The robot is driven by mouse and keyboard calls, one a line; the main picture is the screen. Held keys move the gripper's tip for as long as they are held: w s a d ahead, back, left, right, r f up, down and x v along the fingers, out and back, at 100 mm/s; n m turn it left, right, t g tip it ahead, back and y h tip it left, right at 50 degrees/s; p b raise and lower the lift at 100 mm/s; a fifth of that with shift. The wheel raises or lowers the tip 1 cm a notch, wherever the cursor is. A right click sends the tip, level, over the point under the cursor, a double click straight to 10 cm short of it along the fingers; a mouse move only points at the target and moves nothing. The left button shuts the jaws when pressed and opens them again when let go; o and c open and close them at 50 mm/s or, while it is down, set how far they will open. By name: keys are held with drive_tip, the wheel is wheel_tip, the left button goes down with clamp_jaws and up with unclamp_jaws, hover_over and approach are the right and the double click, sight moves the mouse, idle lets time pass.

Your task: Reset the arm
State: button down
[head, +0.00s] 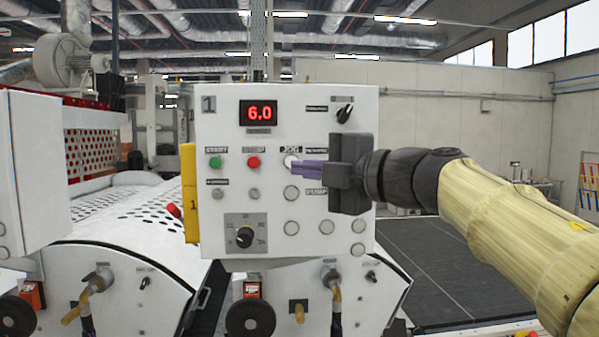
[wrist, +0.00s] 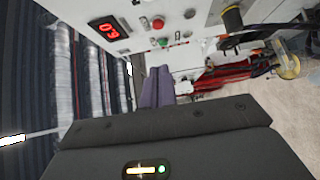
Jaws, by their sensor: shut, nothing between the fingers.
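My gripper (head: 298,168) is at the front of the white control panel (head: 300,245), its purple fingers together and empty. In the head view the fingertips point left, close to the white JOG button (head: 291,161). I cannot tell whether they touch it. My gripper body covers part of the panel's right side. In the wrist view the purple fingers (wrist: 157,85) point up toward the panel face (wrist: 150,12), with the red display and the red and green buttons beyond them.
The panel has a red display reading 6.0 (head: 259,113), a green START button (head: 216,162), a red button (head: 253,162) and a black rotary knob (head: 244,237). Perforated rollers (head: 140,220) lie behind at left. A dark flat bed (head: 455,265) lies at right.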

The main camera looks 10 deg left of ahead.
drive_tip(key=shift+s, duration=0.1)
drive_tip(key=w+d+f+m+t+h+b, duration=0.1)
drive_tip(key=w+d+f+m+t+h, duration=0.55)
drive_tip(key=f+m, duration=0.5)
drive_tip(key=w+d+f+m+g+h, duration=0.1)
drive_tip(key=d+f+m+h, duration=0.3)
drive_tip(key=f, duration=0.5)
drive_tip(key=w+d+f+m+g+h, duration=0.1)
drive_tip(key=d+f+m+h, duration=0.1)
drive_tip(key=d+f+m, duration=0.55)
drive_tip(key=s+d+f+m+g+h+b, duration=0.1)
drive_tip(key=s+d+f+m+g+h, duration=0.3)
drive_tip(key=f, duration=0.6)
drive_tip(key=s+f+n+g+y+b, duration=0.1)
drive_tip(key=s+f+g, duration=0.1)
drive_tip(key=s+f, duration=0.55)
drive_tip(key=s+f+m+g, duration=0.3)
drive_tip(key=s+f+g, duration=0.2)
drive_tip(key=s+f, duration=0.5)
drive_tip(key=shift+s+f+m, duration=0.4)
drive_tip(key=shift+s, duration=0.05)
drive_tip(key=shift+w+d, duration=0.1)
drive_tip(key=shift+w, duration=0.1)
